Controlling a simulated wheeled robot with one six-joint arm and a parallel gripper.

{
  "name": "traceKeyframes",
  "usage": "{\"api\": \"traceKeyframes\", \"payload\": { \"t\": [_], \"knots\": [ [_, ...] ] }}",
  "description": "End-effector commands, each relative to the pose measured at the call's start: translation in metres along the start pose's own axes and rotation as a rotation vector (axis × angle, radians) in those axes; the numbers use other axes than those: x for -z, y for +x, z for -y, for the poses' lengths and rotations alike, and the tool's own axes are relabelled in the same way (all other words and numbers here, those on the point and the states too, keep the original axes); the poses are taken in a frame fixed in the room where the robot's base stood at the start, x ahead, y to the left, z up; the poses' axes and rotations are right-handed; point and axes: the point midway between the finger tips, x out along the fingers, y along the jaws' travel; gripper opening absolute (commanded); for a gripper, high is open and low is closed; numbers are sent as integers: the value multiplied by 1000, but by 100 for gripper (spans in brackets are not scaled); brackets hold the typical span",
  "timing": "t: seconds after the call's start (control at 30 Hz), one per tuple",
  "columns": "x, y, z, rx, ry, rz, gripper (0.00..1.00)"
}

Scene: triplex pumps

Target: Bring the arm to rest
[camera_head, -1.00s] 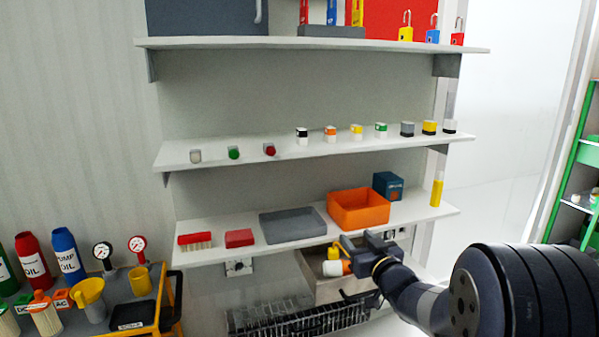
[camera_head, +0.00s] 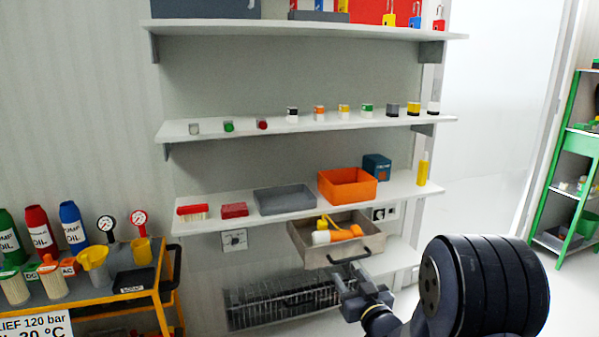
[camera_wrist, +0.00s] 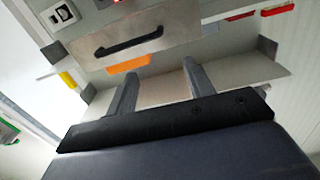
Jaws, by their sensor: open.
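My gripper (camera_head: 358,286) is in front of and below the open drawer in the head view. In the wrist view my gripper (camera_wrist: 158,88) shows two grey fingers spread apart with nothing between them.
The shelf unit (camera_head: 240,205) holds a grey tray (camera_head: 285,199), an orange bin (camera_head: 347,185), a blue box (camera_head: 377,167) and several small capped items. A yellow cart (camera_head: 110,292) with bottles stands at left. A green rack (camera_head: 565,180) stands at right. Floor between is clear.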

Motion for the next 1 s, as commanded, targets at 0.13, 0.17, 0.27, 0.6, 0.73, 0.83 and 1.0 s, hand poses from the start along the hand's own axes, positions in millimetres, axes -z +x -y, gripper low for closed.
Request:
{"api": "traceKeyframes", "payload": {
  "t": [0.13, 0.17, 0.27, 0.6, 0.73, 0.83, 1.0],
  "knots": [
    [-25, -8, 2, -18, 5, 2, 50],
    [-28, -9, 2, -21, 5, 1, 50],
    [-35, -12, 2, -30, 6, -1, 50],
    [-39, -14, 3, -37, 4, -3, 50],
    [-39, -14, 3, -37, 5, -2, 50],
    [-36, -15, 2, -40, 6, 2, 50],
    [-26, -20, 2, -61, 17, 26, 50]
  ]
}}
